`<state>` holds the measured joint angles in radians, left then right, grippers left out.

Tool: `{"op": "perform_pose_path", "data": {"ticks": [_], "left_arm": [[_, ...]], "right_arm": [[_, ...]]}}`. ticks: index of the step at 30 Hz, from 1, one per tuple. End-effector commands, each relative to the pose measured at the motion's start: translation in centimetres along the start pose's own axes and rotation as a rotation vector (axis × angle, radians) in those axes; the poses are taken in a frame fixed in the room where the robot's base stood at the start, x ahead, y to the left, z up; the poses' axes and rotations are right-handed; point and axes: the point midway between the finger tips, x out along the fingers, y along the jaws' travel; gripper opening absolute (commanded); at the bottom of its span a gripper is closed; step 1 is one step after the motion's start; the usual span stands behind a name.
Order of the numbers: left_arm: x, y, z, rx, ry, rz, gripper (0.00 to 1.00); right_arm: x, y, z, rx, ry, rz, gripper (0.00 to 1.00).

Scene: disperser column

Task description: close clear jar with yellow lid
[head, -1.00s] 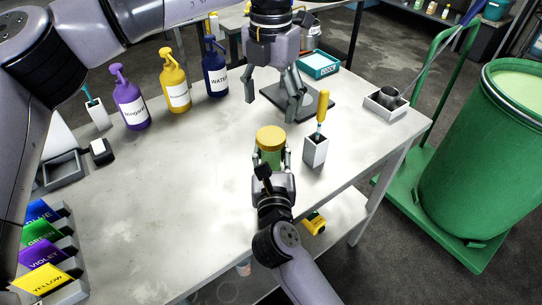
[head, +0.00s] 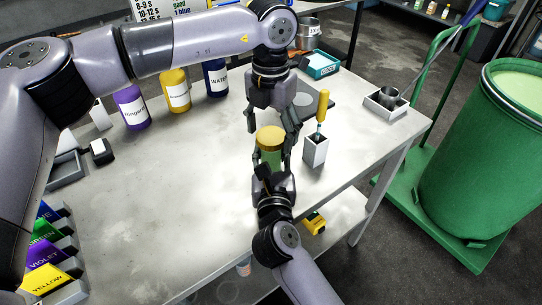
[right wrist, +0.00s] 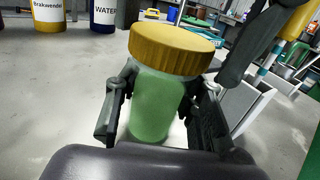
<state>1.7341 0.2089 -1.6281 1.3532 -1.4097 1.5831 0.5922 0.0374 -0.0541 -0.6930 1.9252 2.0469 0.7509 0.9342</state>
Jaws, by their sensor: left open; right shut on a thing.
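The clear jar (head: 270,158) holds green contents and stands upright near the table's front edge. Its yellow lid (head: 270,137) sits on top of the jar. In the right wrist view the jar body (right wrist: 157,104) is between my right fingers, with the yellow lid (right wrist: 172,48) above them. My right gripper (head: 272,172) is shut on the jar from the front. My left gripper (head: 271,128) points down from behind, open, with its fingers to either side of the lid. In the right wrist view a dark left finger shows right of the lid; whether it touches the lid I cannot tell.
A white holder (head: 315,151) with a yellow-handled tool stands close to the right of the jar. Purple (head: 132,108), yellow (head: 176,92) and blue (head: 216,80) bottles stand behind left. A dark-based plate device (head: 312,100) is behind right. The table's middle left is clear.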

Motion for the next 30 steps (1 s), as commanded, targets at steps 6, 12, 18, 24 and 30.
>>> {"op": "perform_pose_path", "data": {"ticks": [6,12,18,24,30], "left_arm": [[-0.01,0.0,-0.01,0.0,0.0,0.0,0.61],[-0.02,0.0,-0.01,0.0,0.0,0.0,0.48],[-0.02,0.02,0.0,0.0,0.0,0.0,0.34],[-0.02,0.03,0.0,0.0,0.0,0.0,0.21],[-0.02,0.04,0.0,0.009,0.0,0.001,0.19]], "right_arm": [[0.0,0.0,-0.03,0.0,0.001,0.0,0.0],[-0.01,0.0,-0.03,0.0,0.001,0.0,0.0],[-0.01,-0.01,-0.04,0.0,0.001,0.0,0.0],[-0.01,-0.01,-0.04,0.0,0.001,0.0,0.0],[-0.01,-0.02,-0.04,0.0,0.001,-0.001,0.0]]}}
